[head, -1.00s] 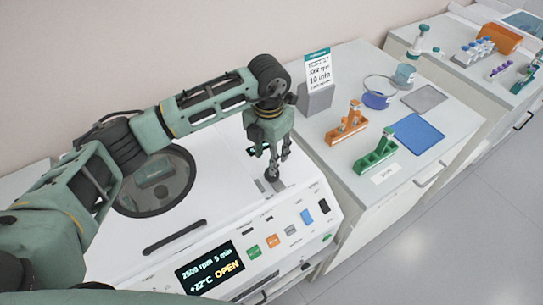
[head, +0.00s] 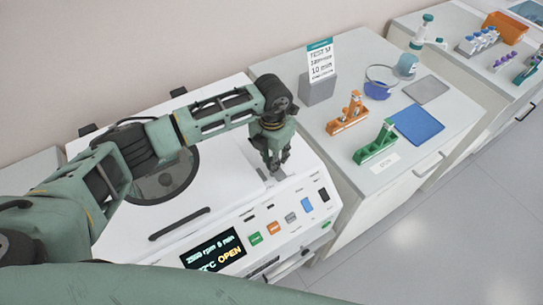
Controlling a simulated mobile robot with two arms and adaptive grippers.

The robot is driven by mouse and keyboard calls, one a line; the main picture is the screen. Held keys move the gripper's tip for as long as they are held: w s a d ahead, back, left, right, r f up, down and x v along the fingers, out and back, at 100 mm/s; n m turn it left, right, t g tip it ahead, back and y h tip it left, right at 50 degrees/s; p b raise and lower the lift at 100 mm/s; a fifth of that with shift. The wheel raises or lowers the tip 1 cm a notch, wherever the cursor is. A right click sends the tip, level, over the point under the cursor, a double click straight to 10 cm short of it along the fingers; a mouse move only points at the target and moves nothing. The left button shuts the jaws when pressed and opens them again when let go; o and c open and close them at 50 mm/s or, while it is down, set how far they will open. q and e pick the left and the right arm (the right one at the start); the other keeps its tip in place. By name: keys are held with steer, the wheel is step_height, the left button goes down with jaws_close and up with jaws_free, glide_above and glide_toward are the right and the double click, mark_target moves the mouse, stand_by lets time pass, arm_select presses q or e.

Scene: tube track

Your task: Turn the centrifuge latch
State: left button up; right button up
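The white centrifuge (head: 130,232) has a closed-looking lid with a round dark window (head: 165,185) and a dark handle bar (head: 180,224). Its display (head: 213,250) reads OPEN. A small grey latch fitting (head: 262,174) is on the top near the right edge, partly hidden by my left gripper (head: 275,164). This gripper points down with its fingertips at or just above the fitting; whether they touch it cannot be told. Its fingers look close together, but the gap is too small to read. My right gripper is not in view.
Coloured buttons (head: 273,227) line the centrifuge front. The bench to the right holds a sign on a grey stand (head: 318,88), an orange rack (head: 347,114), a green rack (head: 375,146) and a blue mat (head: 417,124). Another bench with tube racks stands at the far right.

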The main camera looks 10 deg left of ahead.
arm_select(q)
steer(key=shift+w+a, duration=0.1)
steer(key=shift+a, duration=0.05)
steer(key=c, duration=0.3)
steer(key=shift+c, duration=0.4)
steer(key=shift+w+a+b, duration=0.1)
steer(key=shift+b, duration=0.5)
steer(key=m+b, duration=0.4)
steer(key=b, duration=0.2)
steer(key=m+b, duration=0.5)
steer(key=b, duration=0.1)
steer(key=m+b, duration=0.4)
steer(key=b, duration=0.2)
steer(key=shift+w+d+m+b, duration=0.25)
steer(key=shift+d+m+b, duration=0.1)
steer(key=shift+m, duration=0.05)
steer(key=m+b, duration=0.2)
steer(key=shift+d+r+m, duration=0.15)
steer(key=shift+m, duration=0.15)
steer(key=shift+r+m+b, duration=0.1)
steer(key=shift+m+b, duration=0.4)
steer(key=shift+m, duration=0.1)
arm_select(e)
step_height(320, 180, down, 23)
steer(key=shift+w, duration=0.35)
arm_select(q)
steer(key=shift+d, duration=0.1)
steer(key=o, duration=1)
steer(key=shift+d, duration=0.1)
